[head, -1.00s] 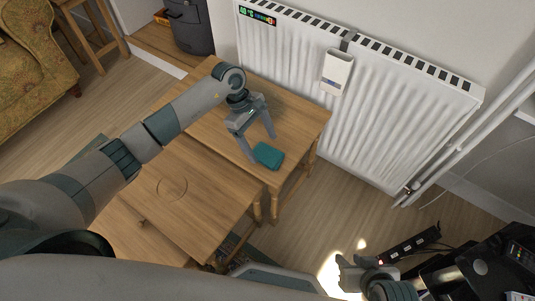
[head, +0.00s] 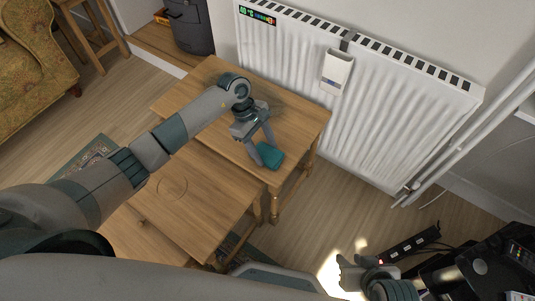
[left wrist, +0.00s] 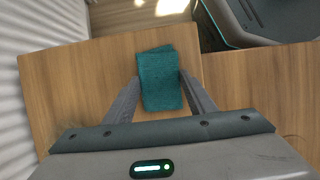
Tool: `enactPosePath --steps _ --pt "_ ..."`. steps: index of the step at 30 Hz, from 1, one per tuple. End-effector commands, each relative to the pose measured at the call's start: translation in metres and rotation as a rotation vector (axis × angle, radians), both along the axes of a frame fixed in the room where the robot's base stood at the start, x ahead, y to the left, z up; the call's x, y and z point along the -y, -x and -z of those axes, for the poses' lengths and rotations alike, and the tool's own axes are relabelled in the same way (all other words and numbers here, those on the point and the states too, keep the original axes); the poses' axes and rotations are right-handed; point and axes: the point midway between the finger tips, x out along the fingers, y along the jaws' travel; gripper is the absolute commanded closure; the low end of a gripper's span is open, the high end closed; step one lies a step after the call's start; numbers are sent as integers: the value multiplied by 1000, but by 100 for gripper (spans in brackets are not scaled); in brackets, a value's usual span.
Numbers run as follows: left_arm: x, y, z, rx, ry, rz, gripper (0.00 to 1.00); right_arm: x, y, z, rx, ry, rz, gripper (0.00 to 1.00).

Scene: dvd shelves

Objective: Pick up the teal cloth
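The teal cloth (head: 272,158) is a small folded rectangle at the front right corner of the back wooden table (head: 222,85). My left gripper (head: 263,155) reaches down over it, one finger on each side. In the left wrist view the cloth (left wrist: 160,85) lies between the fingertips of my left gripper (left wrist: 160,78), which meet its two long edges with no clear gap. I see no clear lift off the table. My right gripper (head: 350,272) is at the bottom right, away from the tables; its finger opening is unclear.
A lower wooden table (head: 205,205) stands in front of the back one. A white radiator (head: 400,110) is on the wall just behind. A patterned armchair (head: 35,60) and a dark grey bin (head: 188,28) are at the left. Bare floor lies right of the tables.

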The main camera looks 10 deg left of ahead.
Motion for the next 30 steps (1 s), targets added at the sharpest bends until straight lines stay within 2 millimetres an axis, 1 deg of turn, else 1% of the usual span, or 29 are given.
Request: enactPosePath --steps 8,13,17,21,23,30 --pt "0 0 -1 0 0 0 70 0 0 -1 1 -1 -1 69" --pt "-1 -1 -7 2 -1 1 70 0 0 -1 1 -1 -1 69" --pt "0 -1 -21 3 -1 1 70 0 0 -1 1 0 -1 69" --pt "-1 -1 -44 4 -3 2 70 0 0 -1 -1 1 -1 69" --pt "-1 10 -46 1 -2 3 70 0 1 -1 -3 2 -1 69" --pt "0 49 -69 2 0 4 70 4 5 0 -24 13 3 69"
